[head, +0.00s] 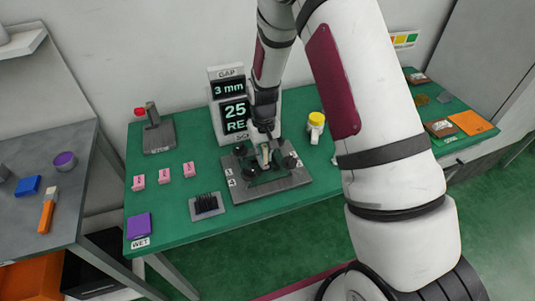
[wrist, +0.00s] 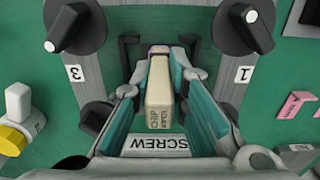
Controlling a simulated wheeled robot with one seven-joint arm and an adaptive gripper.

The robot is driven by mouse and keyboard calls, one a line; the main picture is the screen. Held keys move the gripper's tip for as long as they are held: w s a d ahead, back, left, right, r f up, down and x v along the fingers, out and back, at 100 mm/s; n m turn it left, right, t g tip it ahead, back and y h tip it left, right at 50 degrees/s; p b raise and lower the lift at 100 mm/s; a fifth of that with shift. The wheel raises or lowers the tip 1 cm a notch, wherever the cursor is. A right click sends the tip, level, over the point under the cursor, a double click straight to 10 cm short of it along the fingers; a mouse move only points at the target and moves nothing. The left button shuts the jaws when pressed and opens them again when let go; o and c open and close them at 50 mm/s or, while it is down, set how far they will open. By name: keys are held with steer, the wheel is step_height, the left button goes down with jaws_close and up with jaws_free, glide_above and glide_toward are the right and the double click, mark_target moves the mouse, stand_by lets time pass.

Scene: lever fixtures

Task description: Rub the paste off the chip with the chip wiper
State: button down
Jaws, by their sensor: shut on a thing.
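My gripper (head: 265,148) is shut on the chip wiper (wrist: 159,95), a beige block with its name printed on it. The wiper lies between the teal fingers in the wrist view, and its pale body (head: 265,157) shows in the head view. My gripper is over the middle of a grey fixture plate (head: 283,184) with black knobs. A small pinkish-purple patch (wrist: 158,48) shows at the wiper's far end; I cannot tell if it is part of the wiper. I cannot make out the chip or any paste, and whether the wiper touches anything is unclear.
Black knobs (wrist: 66,27) surround my gripper closely. A display (head: 231,100) reading 3 mm and 25 stands behind the fixture. A yellow-capped bottle (head: 315,127) is to the right.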

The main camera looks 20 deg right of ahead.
steer(key=shift+s+a+f, duration=0.1)
steer(key=shift+a, duration=0.65)
steer(key=shift+d, duration=0.15)
steer(key=shift+w+d, duration=0.3)
steer(key=shift+d, duration=0.25)
steer(key=shift+r+p, duration=1.1)
steer(key=shift+r, duration=3.6)
steer(key=shift+s+d+r, duration=0.1)
steer(key=shift+s+r, duration=0.1)
steer(key=shift+r, duration=0.4)
